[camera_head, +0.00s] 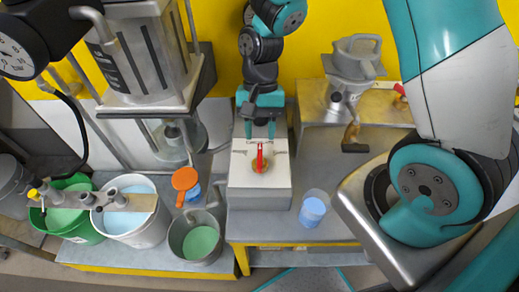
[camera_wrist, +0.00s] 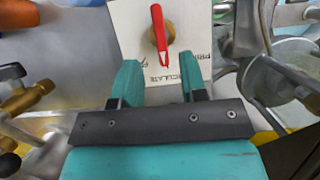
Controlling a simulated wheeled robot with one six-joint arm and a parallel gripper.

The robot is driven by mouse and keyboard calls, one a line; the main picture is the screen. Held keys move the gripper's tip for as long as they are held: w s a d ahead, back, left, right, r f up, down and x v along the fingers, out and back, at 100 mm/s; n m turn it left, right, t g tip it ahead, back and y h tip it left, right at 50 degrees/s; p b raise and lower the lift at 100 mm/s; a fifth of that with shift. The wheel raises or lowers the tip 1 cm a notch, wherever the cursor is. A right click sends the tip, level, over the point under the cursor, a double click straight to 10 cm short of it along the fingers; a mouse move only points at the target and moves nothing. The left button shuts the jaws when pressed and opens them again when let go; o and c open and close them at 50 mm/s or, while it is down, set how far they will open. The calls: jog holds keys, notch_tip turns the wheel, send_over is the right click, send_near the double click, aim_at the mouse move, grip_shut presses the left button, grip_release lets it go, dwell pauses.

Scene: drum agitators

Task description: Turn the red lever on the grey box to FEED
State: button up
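The grey box (camera_head: 245,185) stands on the middle bench, with a pale top plate. The red lever (camera_head: 260,158) sits on a brass-coloured round hub on that plate. A partly hidden word starting "PRI" is to the right; I cannot read FEED. My gripper (camera_head: 260,125) is just beyond the lever, toward the wall. In the wrist view its two teal fingers (camera_wrist: 160,80) are apart, empty, and short of the lever.
A clear cup with blue liquid (camera_head: 313,208) stands right of the box. An orange-topped item (camera_head: 185,181) and a metal pot (camera_head: 197,239) are to the left. A metal jug-like vessel (camera_head: 354,62) stands at the back right. Buckets (camera_head: 135,208) fill the far left.

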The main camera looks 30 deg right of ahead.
aim_at(260, 155)
jog(key=x, duration=0.6)
grip_shut()
